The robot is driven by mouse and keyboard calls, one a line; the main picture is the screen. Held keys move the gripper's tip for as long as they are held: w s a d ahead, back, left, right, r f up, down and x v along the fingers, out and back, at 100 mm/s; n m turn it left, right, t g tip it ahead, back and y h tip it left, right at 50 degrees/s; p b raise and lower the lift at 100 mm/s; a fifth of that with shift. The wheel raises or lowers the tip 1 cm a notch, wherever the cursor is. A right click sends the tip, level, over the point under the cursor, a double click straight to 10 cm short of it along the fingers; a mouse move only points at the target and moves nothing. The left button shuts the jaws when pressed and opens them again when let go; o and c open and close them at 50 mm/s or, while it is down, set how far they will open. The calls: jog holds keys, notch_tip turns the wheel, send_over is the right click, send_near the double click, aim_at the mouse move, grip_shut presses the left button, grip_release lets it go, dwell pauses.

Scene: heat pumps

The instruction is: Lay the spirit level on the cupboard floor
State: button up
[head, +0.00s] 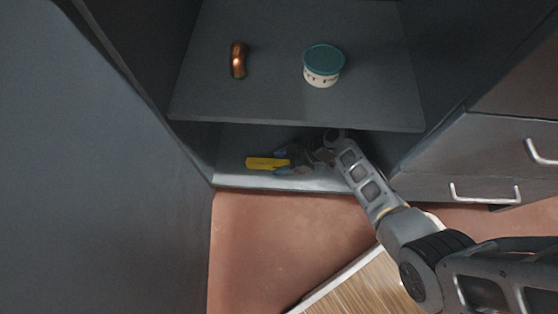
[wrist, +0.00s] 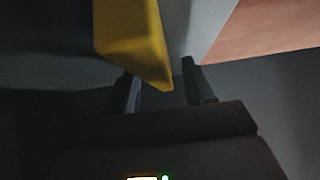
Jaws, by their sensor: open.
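The yellow spirit level (head: 265,163) lies on the cupboard floor (head: 238,181), below the shelf and near the front edge. In the wrist view the yellow level (wrist: 135,35) reaches down toward my gripper (wrist: 160,90), with its near end close to the two dark fingers. My gripper (head: 285,162) is inside the cupboard at the right end of the level. The fingers are apart, so it is open. In the head view the fingertips are small and dark, and I cannot tell whether they touch the level.
The shelf (head: 210,101) above my gripper holds a copper pipe fitting (head: 238,60) and a white tub with a teal lid (head: 323,66). A drawer unit (head: 440,163) stands on the right. A cupboard side or door panel (head: 90,180) fills the left. Reddish floor (head: 260,240) lies in front.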

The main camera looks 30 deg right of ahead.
aim_at(281, 162)
jog(key=p+v, duration=0.2)
jog(key=v, duration=0.3)
jog(key=shift+s+d+r, duration=0.1)
jog(key=shift+r, duration=0.1)
jog(key=shift+s+d+r, duration=0.2)
jog(key=shift+s+d, duration=0.05)
